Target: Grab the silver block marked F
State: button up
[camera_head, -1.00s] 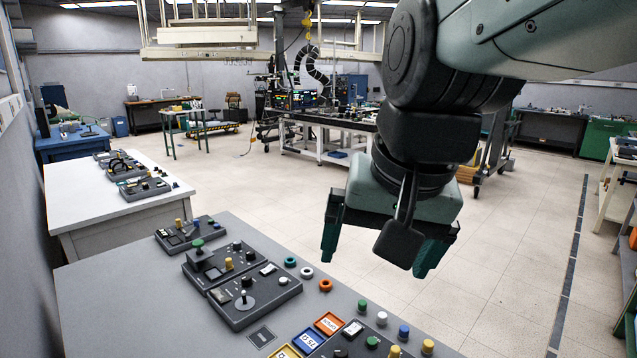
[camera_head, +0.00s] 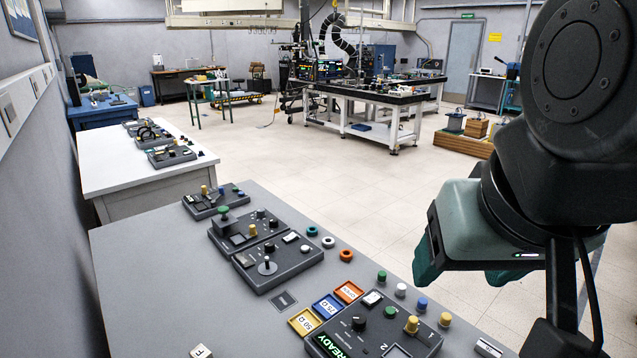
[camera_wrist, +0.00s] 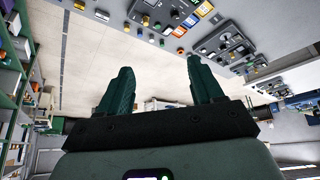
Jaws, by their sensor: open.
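A small light block marked F (camera_head: 201,352) lies on the grey table at the bottom edge of the head view, left of the control panel with the READY display. Its lower part is cut off by the frame. My gripper (camera_head: 470,278) is at the right of the head view, over the floor beyond the table's right edge, well apart from the block. In the wrist view my gripper (camera_wrist: 160,88) shows two green fingers spread apart with nothing between them. I cannot make out the F block in the wrist view.
The grey table (camera_head: 150,270) carries a READY panel (camera_head: 375,335), other control panels (camera_head: 265,262), coloured trays (camera_head: 328,306), rings and several coloured knobs. Another block (camera_head: 488,347) lies at the right edge. The table's left front area is clear.

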jog(key=w+a+f+m, duration=0.1)
jog(key=w+a+f, duration=0.15)
jog(key=w, duration=0.75)
jog(key=w+a+f+m+t+y, duration=0.1)
jog(key=w+a+f+m+y, duration=0.1)
jog(key=w+a+f, duration=0.8)
jog(key=m+g+y, duration=0.1)
jog(key=m+y, duration=0.8)
jog(key=y, duration=0.1)
send_over(195, 349)
jog(key=w+d, duration=0.5)
jog(key=d, duration=0.2)
notch_tip(195, 349, down, 21)
jog(key=s+a+f+m+t+y, duration=0.1)
jog(key=s+f+m, duration=0.1)
jog(key=m, duration=0.2)
jog(key=s+f+m+t+y, duration=0.1)
jog(key=s+f+m, duration=0.2)
jog(key=m, duration=0.1)
jog(key=s+a+f+m+t+y, duration=0.1)
jog(key=s+f+m, duration=0.1)
jog(key=f+m, duration=0.1)
jog(key=shift+s+a+f+m+t, duration=0.15)
jog(key=shift+s+a+m+t, duration=0.2)
jog(key=shift+m, duration=0.45)
jog(key=shift+x, duration=2.35)
jog(key=shift+w, duration=0.1)
